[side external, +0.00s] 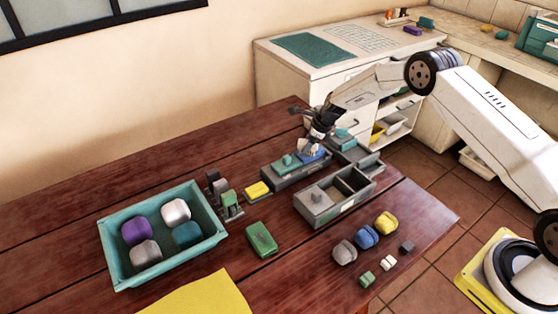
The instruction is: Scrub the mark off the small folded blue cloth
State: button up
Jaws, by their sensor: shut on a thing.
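The blue thing that looks like the folded cloth (320,157) lies on a grey tray (279,180) at the far middle of the wooden table, with a teal piece (287,160) to its left. My gripper (310,141) is over this tray, pointing down, shut on a small pale grey thing (306,149). The pale thing is at the cloth's upper left edge; I cannot tell whether they touch. The gripper and the pale thing hide part of the cloth. No mark can be made out on it at this size.
A grey divided box (312,205) stands just in front. A teal bin (155,275) of rounded bundles is at left. A yellow block (257,190), a green block (261,239) and a rack (214,183) stand between. Several small pieces lie at right. The table's left back is clear.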

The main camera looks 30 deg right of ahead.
dwell(0.4)
jog(key=shift+d+f, duration=0.15)
jog(key=shift+d, duration=1.25)
jog(key=shift+a, duration=0.2)
jog(key=shift+a, duration=1.4)
jog(key=shift+d, duration=0.1)
jog(key=shift+d+r, duration=0.15)
jog(key=shift+d, duration=0.6)
jog(key=shift+d+r, duration=0.1)
jog(key=shift+d, duration=0.6)
jog(key=shift+a, duration=0.1)
